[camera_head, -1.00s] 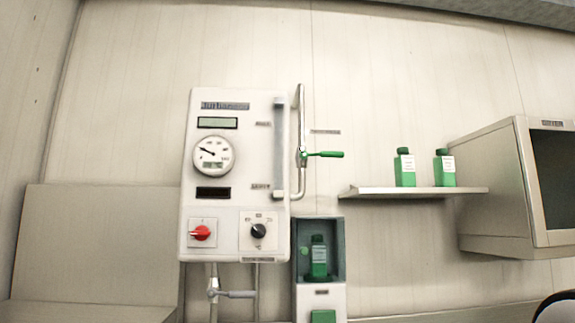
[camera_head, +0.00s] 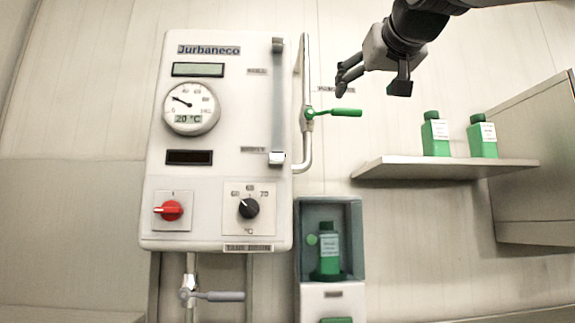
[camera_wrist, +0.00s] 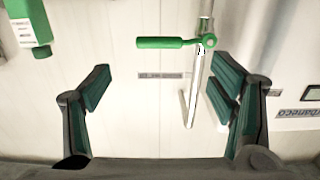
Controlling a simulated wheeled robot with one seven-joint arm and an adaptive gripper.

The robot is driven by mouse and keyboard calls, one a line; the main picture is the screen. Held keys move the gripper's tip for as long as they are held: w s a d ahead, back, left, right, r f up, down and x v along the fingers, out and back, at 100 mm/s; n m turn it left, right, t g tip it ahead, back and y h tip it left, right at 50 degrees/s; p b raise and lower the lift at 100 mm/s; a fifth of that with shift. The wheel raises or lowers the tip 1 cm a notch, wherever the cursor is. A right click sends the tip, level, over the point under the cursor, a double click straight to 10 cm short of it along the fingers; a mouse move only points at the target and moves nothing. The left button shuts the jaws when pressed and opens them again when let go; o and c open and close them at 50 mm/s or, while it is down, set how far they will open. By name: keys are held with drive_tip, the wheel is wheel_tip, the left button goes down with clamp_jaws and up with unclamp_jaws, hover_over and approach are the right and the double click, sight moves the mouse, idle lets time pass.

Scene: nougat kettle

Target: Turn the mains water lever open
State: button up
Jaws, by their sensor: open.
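A green lever (camera_head: 337,112) sticks out level to the right from the upright pipe beside the control panel. In the wrist view the green lever (camera_wrist: 166,43) lies level at the top middle, beyond the fingertips. A grey lever (camera_head: 219,296) points right from the pipe below the panel. I cannot read a label naming either lever. My gripper (camera_head: 369,84) is open and empty, above and right of the green lever, apart from it. Its two fingers also show spread in the wrist view (camera_wrist: 158,85).
The white control panel (camera_head: 217,225) has a gauge, a red switch and a black knob. A shelf (camera_head: 440,168) with two green bottles is to the right, near a grey box (camera_head: 540,170). A niche (camera_head: 352,240) below holds another green bottle.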

sight(347, 110)
drive_tip(key=w+p, duration=0.1)
drive_tip(key=w, duration=0.3)
drive_tip(key=w+p, duration=0.1)
drive_tip(key=w, duration=0.4)
drive_tip(key=w+p, duration=0.1)
drive_tip(key=w, duration=0.4)
drive_tip(key=shift+r+p, duration=0.25)
drive_tip(key=shift+p, duration=0.1)
